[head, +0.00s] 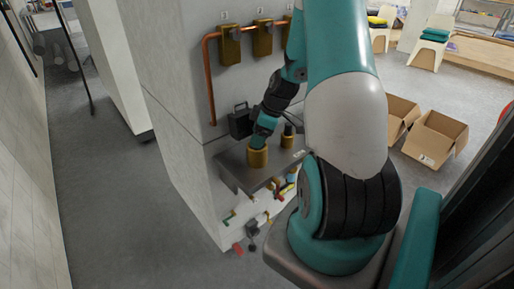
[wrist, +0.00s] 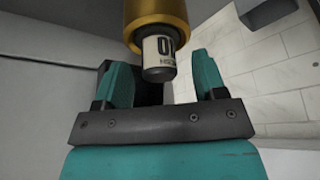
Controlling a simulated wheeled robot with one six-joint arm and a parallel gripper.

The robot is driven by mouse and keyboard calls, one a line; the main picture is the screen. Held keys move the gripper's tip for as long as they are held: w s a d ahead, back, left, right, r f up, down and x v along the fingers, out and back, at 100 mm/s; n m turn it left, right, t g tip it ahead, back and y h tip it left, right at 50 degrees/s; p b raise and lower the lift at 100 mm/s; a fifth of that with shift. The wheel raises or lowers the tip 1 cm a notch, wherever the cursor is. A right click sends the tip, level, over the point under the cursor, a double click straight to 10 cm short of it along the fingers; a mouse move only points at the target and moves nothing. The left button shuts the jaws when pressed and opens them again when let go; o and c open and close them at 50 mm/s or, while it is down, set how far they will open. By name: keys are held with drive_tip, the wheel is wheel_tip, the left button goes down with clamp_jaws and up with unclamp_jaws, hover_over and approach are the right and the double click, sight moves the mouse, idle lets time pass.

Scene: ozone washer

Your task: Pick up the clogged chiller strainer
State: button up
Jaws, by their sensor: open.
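In the wrist view, a brass cylinder (wrist: 160,10) has a white-labelled, dark-ended cartridge (wrist: 157,46) sticking out toward my gripper (wrist: 163,76). Part of the label's text shows, but no name that marks it as the clogged chiller strainer. My two teal fingers are open, one on each side of the cartridge's end, with gaps visible. In the head view, my gripper (head: 262,137) is just above a brass cup (head: 257,158) on a dark shelf (head: 229,166). The cup's top is hidden by my gripper.
A second brass cup with a dark top (head: 288,138) stands right of the first. A black box (head: 240,121) is on the wall behind. Brass housings (head: 230,45) hang above along a copper pipe (head: 209,85). Several small items lie beneath the shelf. Cardboard boxes (head: 434,137) stand at right.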

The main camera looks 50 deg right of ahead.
drive_tip(key=shift+w+a+f, duration=0.1)
drive_tip(key=shift+w+f, duration=0.05)
drive_tip(key=shift+f, duration=0.35)
clamp_jaws()
drive_tip(key=shift+r, duration=0.1)
